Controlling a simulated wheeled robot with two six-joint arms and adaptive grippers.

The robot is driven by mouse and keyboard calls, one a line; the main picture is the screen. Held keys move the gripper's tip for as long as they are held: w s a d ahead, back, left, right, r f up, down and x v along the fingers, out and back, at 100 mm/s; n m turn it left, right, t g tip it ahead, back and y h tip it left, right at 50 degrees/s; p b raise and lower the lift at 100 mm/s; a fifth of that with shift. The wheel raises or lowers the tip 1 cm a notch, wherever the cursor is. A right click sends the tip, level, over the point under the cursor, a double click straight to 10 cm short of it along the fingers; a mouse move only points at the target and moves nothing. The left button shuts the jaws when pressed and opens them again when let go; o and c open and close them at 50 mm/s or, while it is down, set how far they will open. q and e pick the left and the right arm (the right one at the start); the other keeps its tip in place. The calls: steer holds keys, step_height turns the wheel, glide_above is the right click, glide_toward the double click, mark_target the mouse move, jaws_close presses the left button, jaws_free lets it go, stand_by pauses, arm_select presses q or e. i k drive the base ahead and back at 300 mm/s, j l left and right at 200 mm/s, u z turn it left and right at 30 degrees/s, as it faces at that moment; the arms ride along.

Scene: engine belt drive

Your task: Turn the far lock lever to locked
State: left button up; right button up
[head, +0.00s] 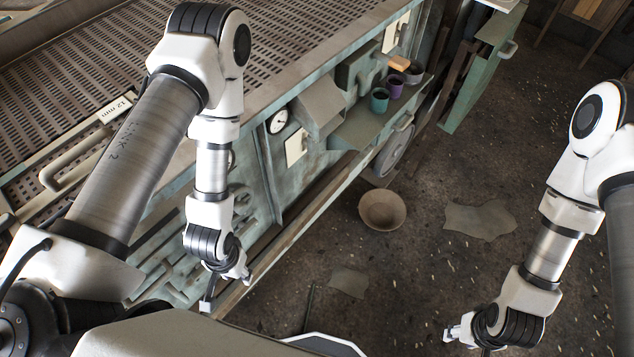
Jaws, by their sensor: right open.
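I cannot make out the far lock lever for certain. A pale plate (395,32) is on the far part of the green machine's side, and a similar plate (297,147) is on the nearer part. Any lever at these plates is too small to read. My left gripper (226,291) hangs beside the near end of the machine, well short of the far plate; whether its fingers are apart is unclear. My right gripper (458,332) is open and empty over the floor at the lower right, away from the machine.
A shelf (358,127) on the machine's side holds a teal cup (379,100), a purple cup (395,87) and other small items. A round gauge (278,121) is nearer. A bowl (382,210) stands on the floor. The floor between my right arm and the machine is mostly clear.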

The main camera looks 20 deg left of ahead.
mark_target(244, 228)
steer(key=i+l+z, duration=0.15)
steer(key=z, duration=0.3)
steer(key=i+z, duration=0.6)
steer(key=z, duration=0.25)
steer(key=i+z, duration=0.3)
steer(key=z, duration=0.15)
steer(key=i+j+z, duration=0.2)
steer(key=z, duration=0.25)
steer(key=i+z, duration=0.4)
steer(key=u, duration=0.55)
steer(key=i+l+u, duration=0.1)
steer(key=u, duration=0.45)
steer(key=l+u, duration=0.1)
steer(key=u, duration=0.45)
steer(key=l+u, duration=0.1)
steer(key=u, duration=0.45)
steer(key=l+u, duration=0.1)
steer(key=u, duration=0.4)
steer(key=l+u, duration=0.1)
steer(key=u, duration=1)
steer(key=k+u, duration=0.1)
steer(key=u, duration=0.45)
